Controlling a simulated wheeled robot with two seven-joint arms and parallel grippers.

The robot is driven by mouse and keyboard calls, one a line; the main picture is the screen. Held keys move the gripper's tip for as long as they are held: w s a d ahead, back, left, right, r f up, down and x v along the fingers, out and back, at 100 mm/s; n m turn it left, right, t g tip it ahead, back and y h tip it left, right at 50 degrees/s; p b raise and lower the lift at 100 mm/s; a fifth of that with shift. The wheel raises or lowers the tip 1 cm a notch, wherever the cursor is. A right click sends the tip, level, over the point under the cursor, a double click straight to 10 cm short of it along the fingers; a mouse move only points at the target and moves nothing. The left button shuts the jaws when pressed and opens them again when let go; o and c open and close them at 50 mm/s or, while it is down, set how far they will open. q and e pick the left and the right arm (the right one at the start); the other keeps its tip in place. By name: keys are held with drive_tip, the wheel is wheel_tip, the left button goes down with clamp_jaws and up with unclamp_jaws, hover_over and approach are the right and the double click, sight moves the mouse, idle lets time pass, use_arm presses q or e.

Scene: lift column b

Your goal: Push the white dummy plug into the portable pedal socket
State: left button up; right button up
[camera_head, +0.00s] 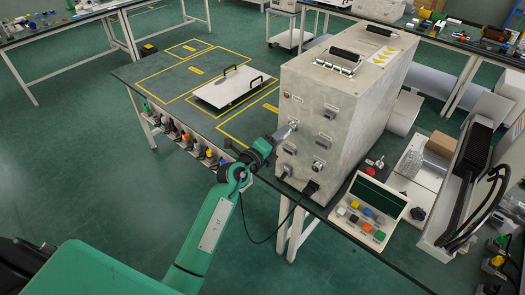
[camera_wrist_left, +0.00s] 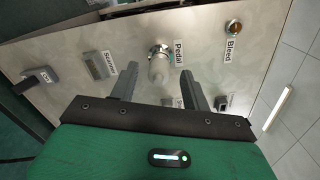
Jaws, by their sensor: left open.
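The pedal socket (camera_wrist_left: 161,50) is a round metal ring under the "Pedal" label on the face of a grey metal cabinet (camera_head: 335,110). The white dummy plug (camera_wrist_left: 158,70) stands at this socket, its pale body pointing out from the ring. I cannot tell how deep it sits. My left gripper (camera_head: 283,134) is at the cabinet's face in the head view. In the left wrist view its fingers (camera_wrist_left: 158,84) are open, one on each side of the plug, with visible gaps. My right gripper is not in view.
Other connectors surround the socket, including a "Scanner" port (camera_wrist_left: 94,66) and a "Bleed" fitting (camera_wrist_left: 234,27). A case of coloured caps (camera_head: 368,208) lies right of the cabinet. A white handled panel (camera_head: 228,88) lies on the table. A dark cable hangs below the cabinet's front.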

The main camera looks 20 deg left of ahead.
use_arm(q)
drive_tip(key=b+v, duration=0.2)
drive_tip(key=v, duration=1)
drive_tip(key=shift+r, duration=0.1)
drive_tip(key=s+f+n+g+y, duration=0.1)
drive_tip(key=s+f+n+g, duration=0.3)
drive_tip(key=f, duration=1)
drive_tip(key=s+f+n+t+y, duration=0.15)
drive_tip(key=f+n, duration=0.45)
drive_tip(key=f, duration=0.8)
drive_tip(key=s+f+n+g+y, duration=0.2)
drive_tip(key=s+f+n, duration=0.25)
drive_tip(key=f, duration=0.95)
drive_tip(key=s+a+f+n+g+y, duration=0.15)
drive_tip(key=s+f+n+g, duration=0.45)
drive_tip(key=s+f, duration=1.15)
drive_tip(key=s+a+f+n+g, duration=0.1)
drive_tip(key=s+f+g, duration=0.1)
drive_tip(key=s, duration=0.8)
drive_tip(key=s+a+f+n+g, duration=0.1)
drive_tip(key=s+f+n+g, duration=0.1)
drive_tip(key=s, duration=0.8)
wheel_tip(320, 180, down, 3)
drive_tip(key=shift+s+r+g, duration=0.1)
drive_tip(key=shift+s+g, duration=0.3)
drive_tip(key=shift+g, duration=0.35)
